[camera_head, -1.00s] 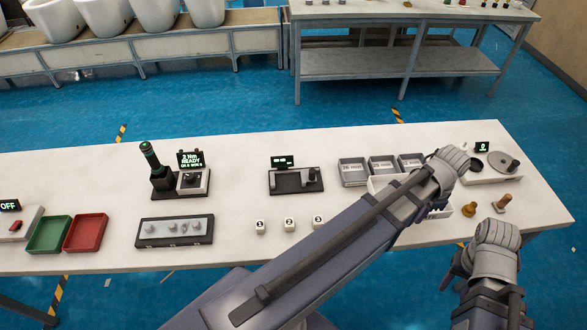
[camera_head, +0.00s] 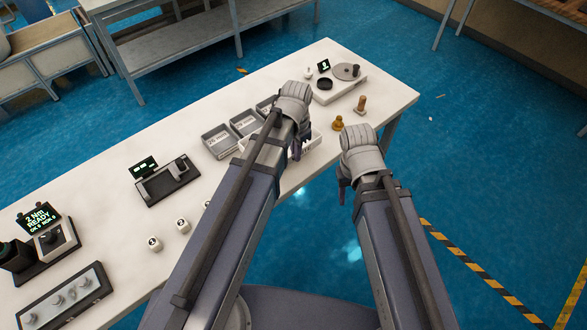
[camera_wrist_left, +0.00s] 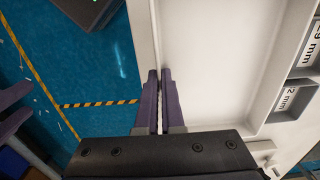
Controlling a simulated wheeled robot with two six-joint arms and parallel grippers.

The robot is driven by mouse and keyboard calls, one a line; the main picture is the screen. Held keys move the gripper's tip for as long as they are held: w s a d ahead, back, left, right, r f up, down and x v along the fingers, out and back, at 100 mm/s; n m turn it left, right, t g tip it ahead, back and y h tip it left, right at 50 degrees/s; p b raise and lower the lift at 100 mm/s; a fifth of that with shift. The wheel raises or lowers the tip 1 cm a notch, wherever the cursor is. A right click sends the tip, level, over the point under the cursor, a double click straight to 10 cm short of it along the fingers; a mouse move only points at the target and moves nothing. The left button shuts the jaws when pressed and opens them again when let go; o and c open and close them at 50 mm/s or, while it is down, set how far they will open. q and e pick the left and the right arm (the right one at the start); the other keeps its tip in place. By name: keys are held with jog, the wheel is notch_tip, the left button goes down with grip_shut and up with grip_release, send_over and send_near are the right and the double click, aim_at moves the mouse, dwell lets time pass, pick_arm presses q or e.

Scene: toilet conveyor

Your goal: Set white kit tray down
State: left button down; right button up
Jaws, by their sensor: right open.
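The white kit tray (camera_head: 312,142) lies at the table's front edge in the head view, mostly hidden behind my left arm. Its pale inside (camera_wrist_left: 215,50) fills much of the left wrist view and looks empty there. My left gripper (camera_head: 298,148) is at the tray's near side. In the wrist view its two purple fingers (camera_wrist_left: 161,98) are close together on the tray's side wall. Whether the tray rests fully on the table is hidden. My right gripper (camera_head: 343,190) is open and empty, in front of the table edge, right of the tray.
Grey labelled bins (camera_head: 222,140) stand just behind the tray. A brass piece (camera_head: 338,123) and a bolt-like piece (camera_head: 361,105) stand to its right. A white device with a grey disc (camera_head: 346,72) and a small display (camera_head: 323,65) is beyond. Numbered white blocks (camera_head: 183,225) lie left.

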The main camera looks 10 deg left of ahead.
aim_at(296, 171)
pick_arm(q)
jog(key=shift+f+b, duration=0.3)
jog(key=shift+f, duration=0.6)
pick_arm(e)
jog(key=shift+f, duration=0.85)
pick_arm(q)
jog(key=shift+f, duration=0.1)
pick_arm(e)
jog(key=shift+f, duration=0.15)
pick_arm(q)
notch_tip(296, 171, down, 4)
jog(key=b, duration=0.3)
jog(key=shift+r+b, duration=0.25)
jog(key=shift+b, duration=0.1)
pick_arm(e)
notch_tip(296, 171, down, 3)
jog(key=shift+f, duration=0.2)
pick_arm(q)
jog(key=shift+f, duration=0.15)
jog(key=c, duration=1.1)
grip_release()
jog(key=shift+o, duration=0.2)
pick_arm(e)
jog(key=shift+f, duration=0.15)
pick_arm(q)
jog(key=shift+r, duration=0.2)
